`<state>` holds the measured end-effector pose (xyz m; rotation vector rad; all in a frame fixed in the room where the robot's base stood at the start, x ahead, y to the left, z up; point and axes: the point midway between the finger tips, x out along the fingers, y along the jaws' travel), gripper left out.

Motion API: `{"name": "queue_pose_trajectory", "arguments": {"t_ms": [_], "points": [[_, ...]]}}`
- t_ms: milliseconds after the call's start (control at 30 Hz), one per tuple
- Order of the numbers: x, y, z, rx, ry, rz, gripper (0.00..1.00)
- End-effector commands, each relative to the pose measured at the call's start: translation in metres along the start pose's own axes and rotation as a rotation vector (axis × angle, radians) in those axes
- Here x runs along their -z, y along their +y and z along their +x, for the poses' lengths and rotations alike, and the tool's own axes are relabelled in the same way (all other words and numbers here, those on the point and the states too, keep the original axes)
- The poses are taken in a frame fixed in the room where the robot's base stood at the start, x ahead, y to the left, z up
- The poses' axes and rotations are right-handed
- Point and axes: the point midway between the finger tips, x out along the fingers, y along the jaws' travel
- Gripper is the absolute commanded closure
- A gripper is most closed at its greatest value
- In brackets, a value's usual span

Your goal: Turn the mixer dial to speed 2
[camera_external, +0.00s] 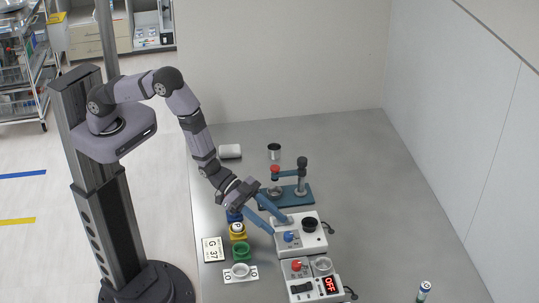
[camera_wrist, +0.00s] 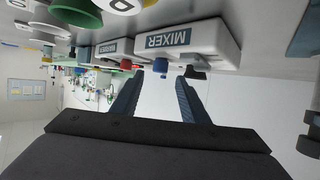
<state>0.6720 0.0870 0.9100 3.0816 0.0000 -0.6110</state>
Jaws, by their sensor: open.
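The mixer (camera_external: 292,224) is a white box on the table with a blue dial (camera_external: 290,237) on its front part and a black round bowl on top. My gripper (camera_external: 279,227) is open, its two blue fingers reaching toward the dial from the upper left. In the wrist view the picture is upside down; the mixer (camera_wrist: 210,36) shows its MIXER label, and the blue dial (camera_wrist: 160,66) appears between the two fingertips (camera_wrist: 160,75). I cannot tell whether the fingers touch it. The dial's speed marks are not readable.
Several coloured round items and a card (camera_external: 213,249) lie left. The table's right side is mostly clear.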

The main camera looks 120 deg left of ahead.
Motion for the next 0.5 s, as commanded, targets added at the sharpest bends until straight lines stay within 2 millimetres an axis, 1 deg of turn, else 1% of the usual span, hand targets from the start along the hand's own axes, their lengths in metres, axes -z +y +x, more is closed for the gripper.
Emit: {"name": "queue_pose_trajectory", "arguments": {"t_ms": [100, 300, 500], "points": [[0.001, 0.001, 0.013, -0.001, -0.001, 0.001, 0.59], [0.001, 0.000, 0.033, 0.000, -0.001, 0.000, 0.59], [0.000, 0.000, 0.044, 0.000, -0.001, -0.001, 0.59]]}}
